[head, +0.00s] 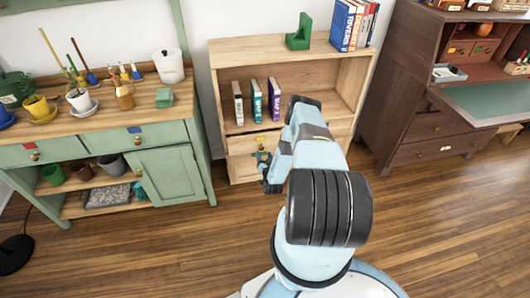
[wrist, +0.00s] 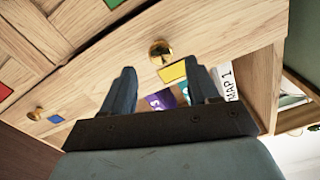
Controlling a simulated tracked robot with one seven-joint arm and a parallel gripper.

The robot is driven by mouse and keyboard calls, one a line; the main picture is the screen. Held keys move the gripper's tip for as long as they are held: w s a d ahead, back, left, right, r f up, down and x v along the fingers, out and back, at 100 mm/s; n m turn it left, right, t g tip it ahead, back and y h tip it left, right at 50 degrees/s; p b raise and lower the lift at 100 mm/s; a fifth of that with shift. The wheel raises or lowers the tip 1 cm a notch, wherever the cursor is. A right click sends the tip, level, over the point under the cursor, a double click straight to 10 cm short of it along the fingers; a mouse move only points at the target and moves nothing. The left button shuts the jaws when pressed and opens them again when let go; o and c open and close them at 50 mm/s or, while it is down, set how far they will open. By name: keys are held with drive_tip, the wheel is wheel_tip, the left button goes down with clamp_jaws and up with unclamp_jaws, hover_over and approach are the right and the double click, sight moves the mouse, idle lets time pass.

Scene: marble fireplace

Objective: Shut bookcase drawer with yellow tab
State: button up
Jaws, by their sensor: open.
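The yellow tab (wrist: 173,72) is on a pale wood drawer front (wrist: 215,45) of the bookcase, beside a brass knob (wrist: 160,50). In the head view the yellow tab (head: 260,139) shows on the upper left drawer (head: 240,146). A dark gap edges this front in the wrist view, and it seems to stand out from its neighbours; how far is unclear. My gripper (wrist: 161,74) is open and empty, with its fingers on either side of the tab in the picture. In the head view my gripper (head: 267,172) is just in front of the drawers. Contact cannot be told.
Other bookcase drawers carry blue (wrist: 56,118), red (wrist: 5,91) and green (wrist: 37,3) tabs. Books (head: 256,101) stand on the shelf above. A green potting cabinet (head: 165,175) is at left, a dark desk (head: 405,125) at right. The wooden floor (head: 440,225) is clear at right.

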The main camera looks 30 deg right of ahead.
sight(262, 149)
drive_tip(key=shift+x, duration=1.65)
drive_tip(key=shift+c, duration=0.2)
clamp_jaws()
